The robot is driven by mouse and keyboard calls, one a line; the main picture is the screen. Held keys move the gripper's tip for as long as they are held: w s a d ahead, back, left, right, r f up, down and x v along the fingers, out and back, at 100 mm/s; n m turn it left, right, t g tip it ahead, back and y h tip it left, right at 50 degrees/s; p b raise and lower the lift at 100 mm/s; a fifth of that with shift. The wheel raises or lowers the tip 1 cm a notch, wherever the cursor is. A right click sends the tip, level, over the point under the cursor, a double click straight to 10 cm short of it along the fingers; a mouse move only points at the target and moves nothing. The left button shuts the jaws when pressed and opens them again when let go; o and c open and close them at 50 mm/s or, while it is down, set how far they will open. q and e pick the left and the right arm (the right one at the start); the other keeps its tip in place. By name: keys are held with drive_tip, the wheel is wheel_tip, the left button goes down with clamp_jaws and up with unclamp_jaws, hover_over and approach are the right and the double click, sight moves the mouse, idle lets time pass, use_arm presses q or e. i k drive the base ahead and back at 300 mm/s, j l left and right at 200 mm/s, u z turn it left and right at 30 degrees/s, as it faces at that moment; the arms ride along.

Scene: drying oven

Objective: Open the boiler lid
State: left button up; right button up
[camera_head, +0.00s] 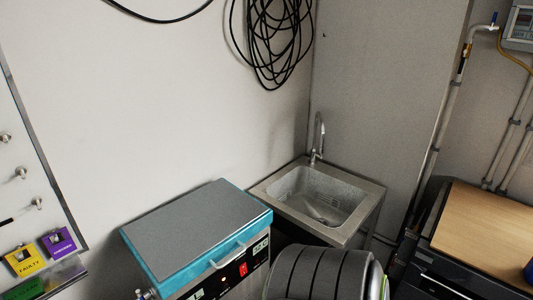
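The boiler (152,270) is a teal box at the bottom, left of centre, partly cut off by the lower picture edge. Its lid (195,230) is a flat grey panel lying level on top, and it looks closed. A pale bar handle (228,257) sticks out along the front side, above a dark panel with a red switch (243,269) and small displays. Neither of my grippers is in view.
A steel sink (325,195) with a tap stands behind the boiler to the right. A rounded, dark ribbed shape (318,273) fills the bottom foreground, right of the boiler. A wood-topped black unit (480,235) stands far right. Tags hang on a board at left.

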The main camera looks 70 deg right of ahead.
sight(172, 244)
drive_tip(key=l+z, duration=0.1)
drive_tip(key=z, duration=1.55)
drive_tip(key=k+l, duration=0.05)
